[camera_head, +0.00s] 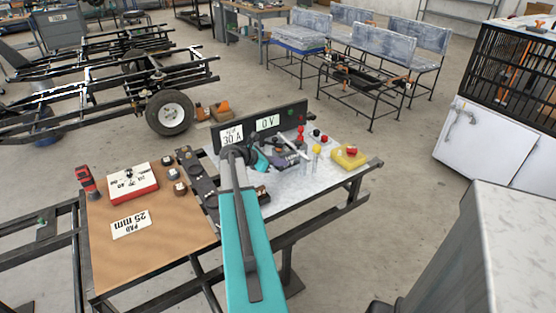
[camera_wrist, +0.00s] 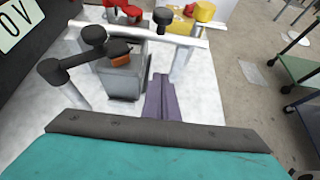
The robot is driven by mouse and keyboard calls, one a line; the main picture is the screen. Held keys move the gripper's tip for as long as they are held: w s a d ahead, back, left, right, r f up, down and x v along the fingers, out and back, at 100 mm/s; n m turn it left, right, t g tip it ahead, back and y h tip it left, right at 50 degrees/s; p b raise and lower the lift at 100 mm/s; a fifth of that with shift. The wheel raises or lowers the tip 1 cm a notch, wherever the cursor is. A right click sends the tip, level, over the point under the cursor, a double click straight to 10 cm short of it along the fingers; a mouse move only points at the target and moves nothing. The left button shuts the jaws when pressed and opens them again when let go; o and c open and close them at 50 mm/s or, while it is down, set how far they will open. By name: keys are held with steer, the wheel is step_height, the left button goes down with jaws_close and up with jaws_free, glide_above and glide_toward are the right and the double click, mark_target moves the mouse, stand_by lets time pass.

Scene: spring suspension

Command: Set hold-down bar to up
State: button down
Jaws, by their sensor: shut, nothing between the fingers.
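A pale bar (camera_wrist: 140,33), which looks like the hold-down bar, runs crosswise above a grey box-like block (camera_wrist: 122,78) in the wrist view. It appears level, with pale posts near its ends. Dark round knobs and a dark lever (camera_wrist: 68,65) stand at its left, partly covering it. In the head view this area is small and partly hidden by my arm. My gripper (camera_wrist: 161,78) shows as narrow purple fingers, shut and empty, pointing at the block's right side, below the bar. In the head view my gripper (camera_head: 293,158) is over the white bench top; contact is unclear.
A dark panel (camera_head: 290,117) with "0 V" and "30 A" labels stands behind the bar. A yellow box with a red button (camera_head: 349,157) sits at right. A red-and-white box (camera_head: 132,184) and a "PAD 25 mm" card (camera_head: 131,224) lie on the brown left side.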

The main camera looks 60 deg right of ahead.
steer(key=x, duration=0.6)
steer(key=shift+d+f+p, duration=0.1)
steer(key=shift+d+p, duration=0.05)
steer(key=shift+p, duration=0.15)
step_height(320, 180, up, 3)
steer(key=shift+s+d+r+p, duration=0.1)
steer(key=shift+s+d+p, duration=0.05)
steer(key=shift+p, duration=0.25)
steer(key=shift+r, duration=0.4)
